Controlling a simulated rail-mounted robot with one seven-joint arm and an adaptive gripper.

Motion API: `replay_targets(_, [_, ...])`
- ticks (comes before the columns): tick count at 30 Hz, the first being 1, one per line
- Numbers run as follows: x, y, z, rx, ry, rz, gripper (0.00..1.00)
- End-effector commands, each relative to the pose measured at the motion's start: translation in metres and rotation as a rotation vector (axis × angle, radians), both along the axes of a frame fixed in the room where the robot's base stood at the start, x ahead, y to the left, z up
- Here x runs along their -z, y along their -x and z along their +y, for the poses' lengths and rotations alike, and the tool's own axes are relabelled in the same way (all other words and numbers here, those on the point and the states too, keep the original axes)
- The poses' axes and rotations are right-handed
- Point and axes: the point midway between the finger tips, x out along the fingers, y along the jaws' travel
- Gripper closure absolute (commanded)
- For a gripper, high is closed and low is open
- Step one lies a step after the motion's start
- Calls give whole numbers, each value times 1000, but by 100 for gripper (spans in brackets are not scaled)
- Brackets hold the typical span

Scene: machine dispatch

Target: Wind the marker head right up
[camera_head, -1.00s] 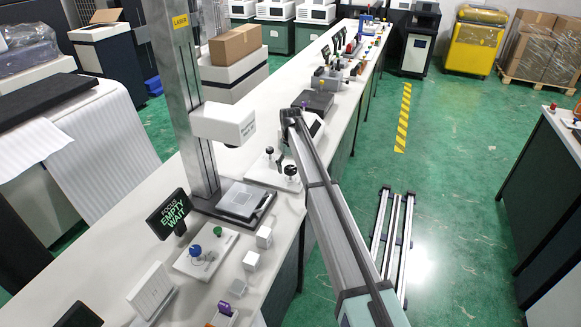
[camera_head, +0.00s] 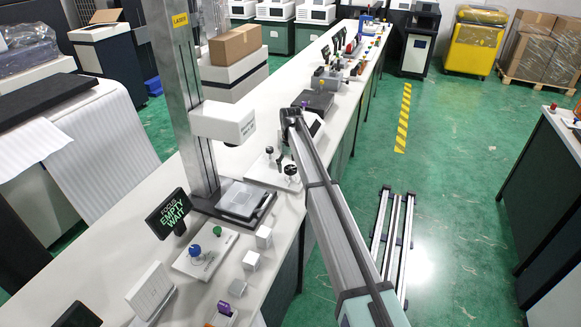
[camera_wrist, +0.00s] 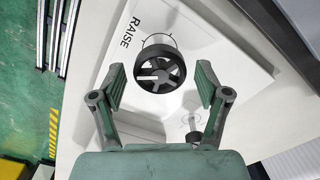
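The white marker head (camera_head: 222,122) sits partway up a tall grey column marked LASER (camera_head: 178,75), above a grey plate (camera_head: 240,198). A black spoked handwheel (camera_wrist: 160,69) stands on a white panel printed RAISE. In the head view a dark wheel (camera_head: 291,170) shows on the panel beside the column. My gripper (camera_wrist: 160,85) is open, with one finger on each side of the handwheel and visible gaps to its rim. In the head view my arm hides most of the gripper.
A smaller black knob on a stem (camera_wrist: 194,137) stands close to the finger on the right in the wrist view. A dark sign (camera_head: 169,214) reads FOCUS EMPTY WAIT. A control box with blue and green knobs (camera_head: 206,250) and several white cubes stand nearer on the bench.

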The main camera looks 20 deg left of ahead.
Motion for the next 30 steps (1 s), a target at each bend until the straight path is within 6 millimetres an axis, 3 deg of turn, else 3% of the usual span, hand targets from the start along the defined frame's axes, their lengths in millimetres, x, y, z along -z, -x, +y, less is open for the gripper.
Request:
replay_targets(9, [-2, 0, 0, -1, -1, -1, 20])
replay_targets(14, [-12, -1, 0, -1, -1, -2, 20])
replay_targets(30, [-105, -1, 0, 0, -1, -2, 20])
